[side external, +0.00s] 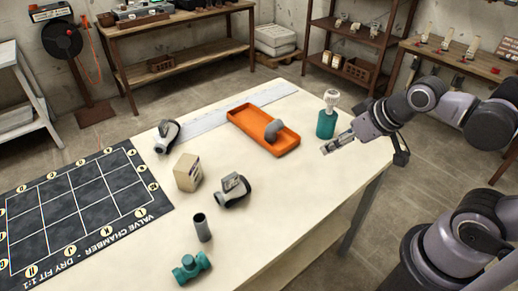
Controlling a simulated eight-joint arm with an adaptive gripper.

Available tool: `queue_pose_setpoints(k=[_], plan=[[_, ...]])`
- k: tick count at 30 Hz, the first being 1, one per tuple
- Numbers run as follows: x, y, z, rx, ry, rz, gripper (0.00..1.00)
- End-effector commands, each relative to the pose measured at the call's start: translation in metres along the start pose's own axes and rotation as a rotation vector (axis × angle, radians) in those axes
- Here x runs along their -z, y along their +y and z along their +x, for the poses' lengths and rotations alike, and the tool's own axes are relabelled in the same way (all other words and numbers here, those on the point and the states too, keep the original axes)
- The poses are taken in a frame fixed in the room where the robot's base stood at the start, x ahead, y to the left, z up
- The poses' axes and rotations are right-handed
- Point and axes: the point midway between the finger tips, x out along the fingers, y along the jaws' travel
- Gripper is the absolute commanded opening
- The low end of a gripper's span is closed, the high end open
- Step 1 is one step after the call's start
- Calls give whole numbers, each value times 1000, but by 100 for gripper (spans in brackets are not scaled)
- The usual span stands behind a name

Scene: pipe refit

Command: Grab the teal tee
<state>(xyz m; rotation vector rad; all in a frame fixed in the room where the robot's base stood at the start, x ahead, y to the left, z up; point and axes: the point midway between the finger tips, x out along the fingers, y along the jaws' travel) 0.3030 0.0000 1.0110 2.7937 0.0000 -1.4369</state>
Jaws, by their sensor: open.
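The teal tee (191,266) lies on the pale table near its front edge, at the lower middle of the side external view. It is a short teal pipe piece with a side branch, and nothing covers it. My gripper (325,149) is open and empty over the right part of the table. It is well apart from the teal tee, far up and to the right of it. It is close to a teal bottle with a white top (327,118) and the orange tray.
A grey pipe (202,228) stands upright just behind the tee. A grey valve-like fitting (232,189), a beige box (187,172) and another grey fitting (167,136) stand farther back. An orange tray (247,123) holds a grey elbow (274,130). A dark grid mat (75,220) covers the left.

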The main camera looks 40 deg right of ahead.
Motion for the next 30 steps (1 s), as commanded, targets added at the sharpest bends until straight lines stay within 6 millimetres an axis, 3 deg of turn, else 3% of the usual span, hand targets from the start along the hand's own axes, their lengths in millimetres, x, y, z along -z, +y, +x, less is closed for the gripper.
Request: queue_pose_setpoints(k=[6, 11, 21, 30], plan=[[3, -3, 0, 6, -6, -16, 55], [21, -25, 1, 45, -51, -126, 55], [67, -121, 17, 187, -209, -555, 55], [73, -228, 43, 312, -331, -948, 55]])
